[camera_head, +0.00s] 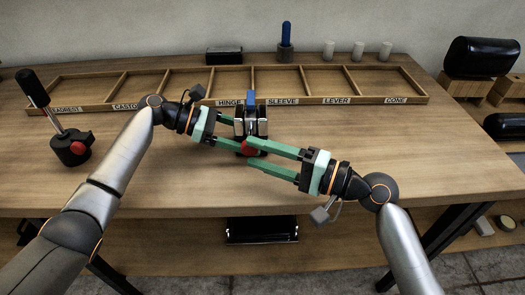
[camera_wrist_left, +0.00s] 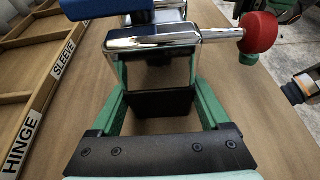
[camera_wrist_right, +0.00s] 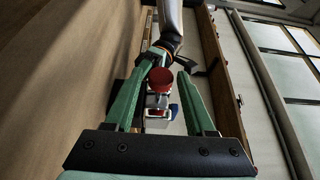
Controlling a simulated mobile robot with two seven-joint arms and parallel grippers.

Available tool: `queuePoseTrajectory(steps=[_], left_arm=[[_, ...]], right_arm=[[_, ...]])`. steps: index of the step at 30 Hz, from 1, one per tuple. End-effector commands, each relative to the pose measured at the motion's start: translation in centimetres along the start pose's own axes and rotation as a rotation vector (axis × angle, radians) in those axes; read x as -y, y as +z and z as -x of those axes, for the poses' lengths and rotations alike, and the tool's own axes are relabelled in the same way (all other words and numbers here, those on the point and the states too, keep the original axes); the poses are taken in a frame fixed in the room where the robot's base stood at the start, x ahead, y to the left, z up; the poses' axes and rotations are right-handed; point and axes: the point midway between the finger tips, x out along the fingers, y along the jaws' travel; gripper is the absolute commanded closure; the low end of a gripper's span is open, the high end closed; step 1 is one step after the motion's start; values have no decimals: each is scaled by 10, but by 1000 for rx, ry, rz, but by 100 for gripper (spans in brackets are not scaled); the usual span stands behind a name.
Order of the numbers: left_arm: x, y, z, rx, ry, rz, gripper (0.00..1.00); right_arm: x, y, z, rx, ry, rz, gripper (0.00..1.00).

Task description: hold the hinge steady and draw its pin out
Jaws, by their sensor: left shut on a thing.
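The hinge (camera_head: 262,122) is a chrome block with a blue part (camera_head: 251,98) on its far side. It stands on the bench in front of the tray. Its pin ends in a red knob (camera_head: 250,148) facing the near side; the knob shows at the right in the left wrist view (camera_wrist_left: 262,32). My left gripper (camera_head: 237,132) is shut on the hinge, with the chrome body (camera_wrist_left: 152,45) between its fingers. My right gripper (camera_head: 249,153) is open at the knob. In the right wrist view the knob (camera_wrist_right: 160,80) shows between the fingers; I cannot tell whether they touch it.
A wooden tray (camera_head: 300,100) with labelled, empty compartments lies behind the hinge. Small cylinders (camera_head: 358,50) and a blue-handled tool (camera_head: 286,40) stand behind the tray. The bench front is clear.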

Motion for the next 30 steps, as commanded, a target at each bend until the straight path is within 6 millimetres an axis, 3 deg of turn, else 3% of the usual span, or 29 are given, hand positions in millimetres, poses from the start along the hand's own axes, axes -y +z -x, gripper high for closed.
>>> queuePoseTrajectory(steps=[4,14,30], left_arm=[[1,2,-1,2,-5,-5,100],[2,2,-2,3,-9,-6,100],[2,2,-2,2,-10,-6,100]], right_arm=[[1,-1,0,-3,-1,1,28],[0,-2,6,-7,-2,1,28],[-1,-1,105,-6,1,0,28]])
